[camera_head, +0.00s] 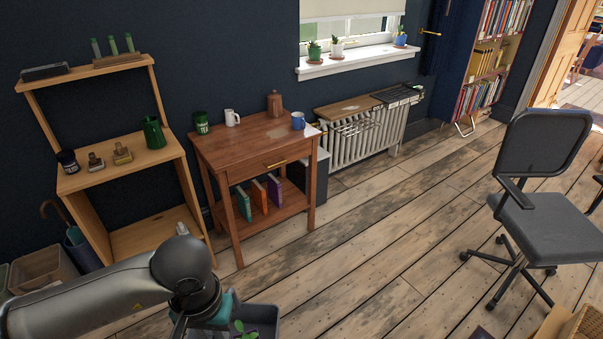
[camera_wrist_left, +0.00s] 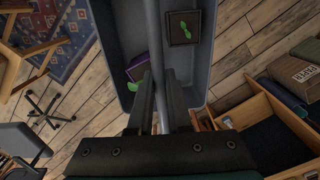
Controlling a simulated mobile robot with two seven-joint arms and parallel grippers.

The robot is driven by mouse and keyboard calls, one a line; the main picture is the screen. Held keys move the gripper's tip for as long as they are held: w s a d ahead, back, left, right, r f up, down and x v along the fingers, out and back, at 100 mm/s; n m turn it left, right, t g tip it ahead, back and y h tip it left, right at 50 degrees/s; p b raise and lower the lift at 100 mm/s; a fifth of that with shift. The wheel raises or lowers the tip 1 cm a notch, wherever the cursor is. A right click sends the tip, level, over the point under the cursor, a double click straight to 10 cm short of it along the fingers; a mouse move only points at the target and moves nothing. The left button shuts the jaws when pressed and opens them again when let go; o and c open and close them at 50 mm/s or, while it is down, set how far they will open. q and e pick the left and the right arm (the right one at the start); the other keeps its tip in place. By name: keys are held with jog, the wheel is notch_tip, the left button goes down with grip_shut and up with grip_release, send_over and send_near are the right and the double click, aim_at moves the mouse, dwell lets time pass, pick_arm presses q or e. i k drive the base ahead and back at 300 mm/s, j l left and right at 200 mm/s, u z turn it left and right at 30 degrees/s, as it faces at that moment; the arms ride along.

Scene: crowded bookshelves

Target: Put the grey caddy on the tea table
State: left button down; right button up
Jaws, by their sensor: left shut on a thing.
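The grey caddy (camera_head: 269,315) shows at the bottom edge of the head view, partly cut off, with a green plant in it. In the left wrist view the caddy (camera_wrist_left: 208,50) holds a dark square pot with a green plant and a purple pot. My left gripper (camera_wrist_left: 162,85) is shut on the caddy's central handle bar. The brown wooden tea table (camera_head: 232,149) stands beyond the caddy, with a drawer and a lower shelf. My right gripper is not in view.
A wooden shelf unit (camera_head: 130,165) stands left of the table. A radiator (camera_head: 362,130) is to its right under the window. Several books stand on the table's lower shelf. An office chair (camera_head: 545,215) is at the right; the floor between is open.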

aim_at(251, 139)
jog(key=i+z, duration=0.1)
jog(key=i, duration=1.15)
jog(key=i+l+u, duration=0.15)
jog(key=i+u, duration=0.15)
jog(key=i, duration=1.55)
